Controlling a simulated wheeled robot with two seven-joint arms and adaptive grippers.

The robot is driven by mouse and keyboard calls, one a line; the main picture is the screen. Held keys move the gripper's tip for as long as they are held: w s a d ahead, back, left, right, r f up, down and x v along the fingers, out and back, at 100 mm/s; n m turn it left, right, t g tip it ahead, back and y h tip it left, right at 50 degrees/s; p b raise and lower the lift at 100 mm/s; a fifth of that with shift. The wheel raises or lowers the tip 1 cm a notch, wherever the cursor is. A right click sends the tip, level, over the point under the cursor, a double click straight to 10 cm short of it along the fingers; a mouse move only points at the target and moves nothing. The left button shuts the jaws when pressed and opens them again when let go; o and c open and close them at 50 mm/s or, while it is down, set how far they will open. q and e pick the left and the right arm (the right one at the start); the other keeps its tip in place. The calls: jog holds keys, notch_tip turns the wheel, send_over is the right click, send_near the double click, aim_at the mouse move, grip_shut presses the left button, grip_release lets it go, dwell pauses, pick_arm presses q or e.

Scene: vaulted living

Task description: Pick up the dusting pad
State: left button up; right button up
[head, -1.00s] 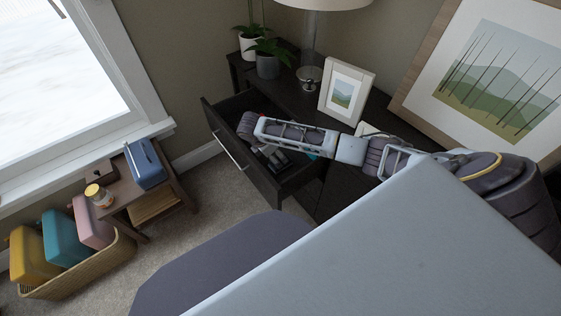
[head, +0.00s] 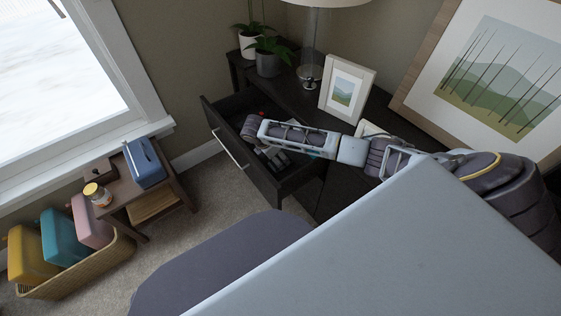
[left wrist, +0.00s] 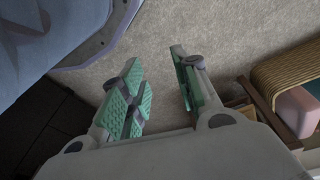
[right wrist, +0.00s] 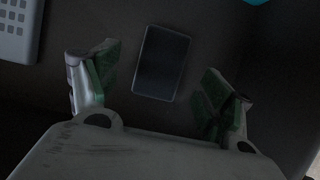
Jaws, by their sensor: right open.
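I cannot say for sure which thing is the dusting pad. In the right wrist view a flat dark rectangle with a thin pale rim (right wrist: 161,63) lies on the drawer floor, ahead of and between the open fingers of my right gripper (right wrist: 160,95), not held. A bit of a teal thing (right wrist: 257,1) shows at the top edge. In the head view my right gripper (head: 272,160) reaches down into the open drawer (head: 262,172), partly hidden by its arm. My left gripper (left wrist: 160,88) is open and empty above the carpet in the left wrist view.
A pale grey thing with buttons (right wrist: 14,25) lies at the drawer's upper left in the right wrist view. The dark cabinet bears a picture frame (head: 347,90), a lamp (head: 311,72) and plants (head: 268,60). A side table (head: 125,200) and a basket (head: 85,276) stand at left.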

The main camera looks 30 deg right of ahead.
aim_at(280, 159)
jog(key=shift+b+x, duration=0.4)
jog(key=shift+x, duration=0.75)
jog(key=shift+s+d+f, duration=0.1)
jog(key=shift+d+f, duration=0.15)
jog(key=shift+f, duration=0.3)
pick_arm(q)
jog(key=shift+w+d+r, duration=0.15)
jog(key=shift+w+r, duration=0.05)
jog(key=shift+r, duration=0.35)
jog(key=shift+w+d+r, duration=0.1)
jog(key=shift+w+r, duration=0.1)
jog(key=shift+r, duration=0.3)
jog(key=shift+s+f, duration=0.1)
jog(key=shift+f, duration=0.05)
pick_arm(e)
jog(key=c, duration=1.1)
